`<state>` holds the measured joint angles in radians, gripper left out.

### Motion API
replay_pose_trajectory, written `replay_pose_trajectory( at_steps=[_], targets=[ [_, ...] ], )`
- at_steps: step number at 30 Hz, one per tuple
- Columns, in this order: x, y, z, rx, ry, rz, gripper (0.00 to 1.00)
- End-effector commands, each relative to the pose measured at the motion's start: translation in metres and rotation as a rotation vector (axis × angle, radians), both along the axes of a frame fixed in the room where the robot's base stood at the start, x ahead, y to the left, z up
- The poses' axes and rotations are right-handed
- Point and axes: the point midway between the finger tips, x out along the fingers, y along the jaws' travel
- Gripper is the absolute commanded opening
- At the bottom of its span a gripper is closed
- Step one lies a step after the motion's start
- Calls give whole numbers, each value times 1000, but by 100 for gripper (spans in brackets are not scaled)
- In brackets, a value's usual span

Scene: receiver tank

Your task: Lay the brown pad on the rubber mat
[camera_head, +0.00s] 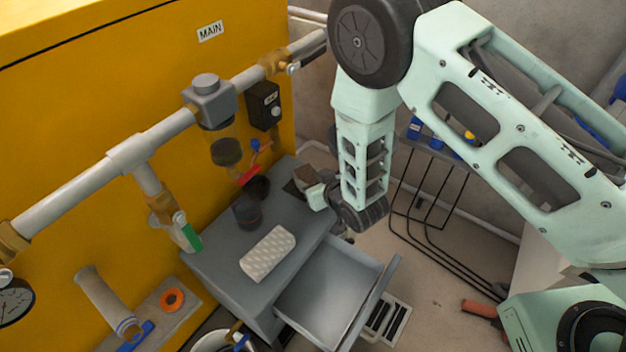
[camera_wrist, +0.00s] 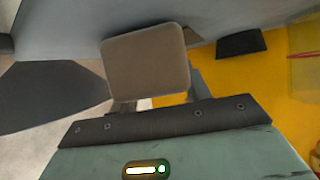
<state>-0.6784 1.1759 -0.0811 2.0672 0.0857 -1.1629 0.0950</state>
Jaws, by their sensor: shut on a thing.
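The brown pad (camera_wrist: 147,62) is a flat, rounded rectangle held out in front of my gripper (camera_wrist: 160,102) in the wrist view. My gripper is shut on it. In the head view the pad (camera_head: 305,174) shows small beside my gripper (camera_head: 317,190), over the back right end of the grey cabinet top. A thin dark patch (camera_head: 292,189), which looks like the rubber mat, lies on the cabinet top just left of and below the pad. A dark flat piece (camera_wrist: 240,44) right of the pad in the wrist view may be the same mat. The gap between pad and top is unclear.
The grey cabinet (camera_head: 215,262) has its drawer (camera_head: 335,285) open. A white textured block (camera_head: 268,253) and a dark cup (camera_head: 248,212) stand on top. Pipes with valves (camera_head: 210,100) run along the yellow tank. A black wire rack (camera_head: 430,200) stands right of my gripper.

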Motion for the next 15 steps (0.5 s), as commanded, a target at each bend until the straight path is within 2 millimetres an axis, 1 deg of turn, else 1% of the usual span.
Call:
replay_pose_trajectory(
  at_steps=[2,3,4,5,12,15],
  targets=[
    [0,0,-4,0,0,0,22],
    [0,0,-2,0,0,0,58],
    [0,0,-2,0,0,0,66],
    [0,0,-2,0,0,0,69],
    [0,0,-2,0,0,0,69],
    [0,0,3,0,0,0,69]
  ],
)
